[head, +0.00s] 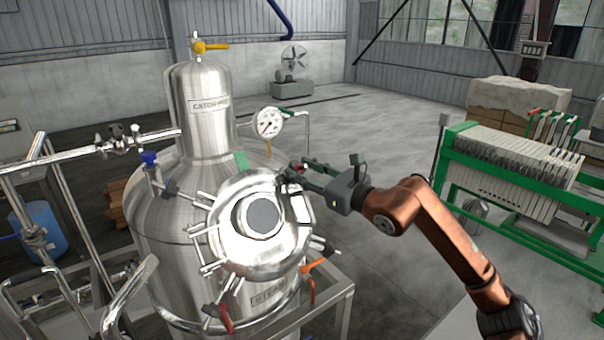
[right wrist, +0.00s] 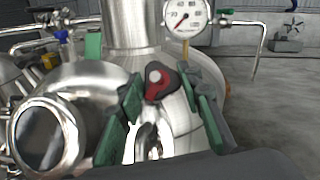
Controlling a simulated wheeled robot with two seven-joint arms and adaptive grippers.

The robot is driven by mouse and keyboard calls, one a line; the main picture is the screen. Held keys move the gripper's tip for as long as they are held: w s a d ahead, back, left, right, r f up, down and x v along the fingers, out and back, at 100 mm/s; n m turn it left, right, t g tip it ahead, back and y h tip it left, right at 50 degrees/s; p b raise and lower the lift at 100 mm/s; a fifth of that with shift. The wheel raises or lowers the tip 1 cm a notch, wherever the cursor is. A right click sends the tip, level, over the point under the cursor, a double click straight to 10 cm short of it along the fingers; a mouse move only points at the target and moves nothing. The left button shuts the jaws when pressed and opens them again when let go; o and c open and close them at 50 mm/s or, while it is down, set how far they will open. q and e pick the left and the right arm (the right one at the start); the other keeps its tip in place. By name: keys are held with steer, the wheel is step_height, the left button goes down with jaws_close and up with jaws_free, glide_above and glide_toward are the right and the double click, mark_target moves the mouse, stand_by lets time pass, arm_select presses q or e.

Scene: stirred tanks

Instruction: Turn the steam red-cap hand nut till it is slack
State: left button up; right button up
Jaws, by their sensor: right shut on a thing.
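The red-cap hand nut (right wrist: 161,82) shows in the right wrist view as a dark piece with a red top and a pale round centre. It sits between the green finger pads of my right gripper (right wrist: 162,88), which is shut on it. A shiny metal loop (right wrist: 152,135) shows just below it. In the head view my right gripper (head: 296,172) reaches the upper right rim of the round manway cover (head: 240,255) on the steel tank (head: 160,235). There the fingers largely hide the nut. My left gripper is in neither view.
A pressure gauge (head: 268,122) on a bent pipe stands close behind my right gripper. Several clamp rods ring the cover. An orange handle (head: 313,266) sits below right. A green-framed filter press (head: 510,165) stands at right, with open floor between.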

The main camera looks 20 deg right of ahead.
steer(key=n+g+y, duration=0.1)
steer(key=n, duration=0.2)
steer(key=n+g+y, duration=0.1)
steer(key=n+g, duration=0.1)
steer(key=n, duration=0.2)
steer(key=shift+w+d+r+p, duration=0.1)
steer(key=shift+w+d+p, duration=0.05)
steer(key=shift+p, duration=0.25)
steer(key=n+g+y+p, duration=0.1)
steer(key=n+g, duration=0.1)
steer(key=n, duration=0.2)
steer(key=shift+r, duration=0.2)
steer(key=n+g+p, duration=0.1)
steer(key=n, duration=0.1)
steer(key=n+g+p, duration=0.1)
steer(key=n+p, duration=0.1)
steer(key=shift+w+r+g, duration=0.1)
steer(key=shift+r+g, duration=0.05)
steer(key=shift+g, duration=0.15)
steer(key=n+g+h+p, duration=0.1)
steer(key=n+g+p, duration=0.1)
steer(key=n+p, duration=0.2)
steer(key=shift+r, duration=0.1)
steer(key=shift+n+g+h+p, duration=0.4)
steer(key=shift+n+h+p, duration=0.3)
steer(key=shift+n+p, duration=0.4)
steer(key=shift+f, duration=0.2)
steer(key=o, duration=1.2)
steer(key=shift+w, duration=0.15)
steer(key=shift+c, duration=0.2)
